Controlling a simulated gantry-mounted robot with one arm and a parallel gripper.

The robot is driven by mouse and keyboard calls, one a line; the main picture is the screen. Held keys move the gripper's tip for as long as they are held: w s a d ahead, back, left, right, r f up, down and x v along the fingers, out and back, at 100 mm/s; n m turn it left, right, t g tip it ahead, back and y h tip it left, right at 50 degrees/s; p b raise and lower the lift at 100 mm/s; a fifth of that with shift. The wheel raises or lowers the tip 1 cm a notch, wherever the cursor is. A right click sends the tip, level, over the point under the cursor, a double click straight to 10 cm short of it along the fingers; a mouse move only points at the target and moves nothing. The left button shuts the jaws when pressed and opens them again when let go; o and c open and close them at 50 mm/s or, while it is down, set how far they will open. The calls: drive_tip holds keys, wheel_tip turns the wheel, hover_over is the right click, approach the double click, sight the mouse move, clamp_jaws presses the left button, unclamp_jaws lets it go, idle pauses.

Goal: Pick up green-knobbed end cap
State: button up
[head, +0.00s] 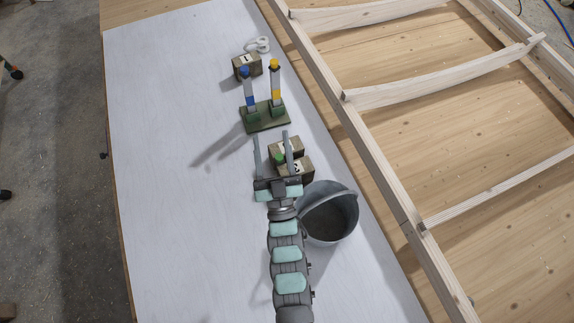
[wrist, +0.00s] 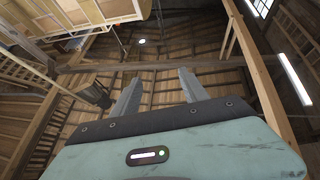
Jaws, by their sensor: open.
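A small green knob (head: 280,159) shows between my gripper's fingers in the head view, at the left side of two labelled blocks. It seems to be the green-knobbed end cap; its body is mostly hidden by my gripper and the blocks. My gripper (head: 271,134) is open, its two grey fingers pointing to the far end of the table, one on each side of the knob in the picture. I cannot tell its height above the table. In the wrist view the open fingers (wrist: 158,80) have nothing between them but the roof behind.
A labelled block (head: 287,147) and another (head: 300,169) lie at the right finger. Beyond stands a green base (head: 264,117) with blue-topped (head: 249,88) and yellow-topped (head: 275,85) posts. A grey bucket (head: 337,218) is close right of my arm. The white tabletop (head: 180,200) is clear leftward.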

drive_tip(key=w+f+g+h+b, duration=0.1)
drive_tip(key=w+f+g+b, duration=0.2)
drive_tip(key=f, duration=0.6)
drive_tip(key=w+f+g+b, duration=0.2)
drive_tip(key=f+g+b, duration=0.1)
drive_tip(key=f, duration=0.7)
drive_tip(key=m+g+h+b, duration=0.1)
drive_tip(key=g+h+b, duration=0.1)
drive_tip(key=g+b, duration=0.2)
approach(279, 159)
drive_tip(key=shift+x, duration=5.5)
drive_tip(key=shift+c, duration=0.3)
clamp_jaws()
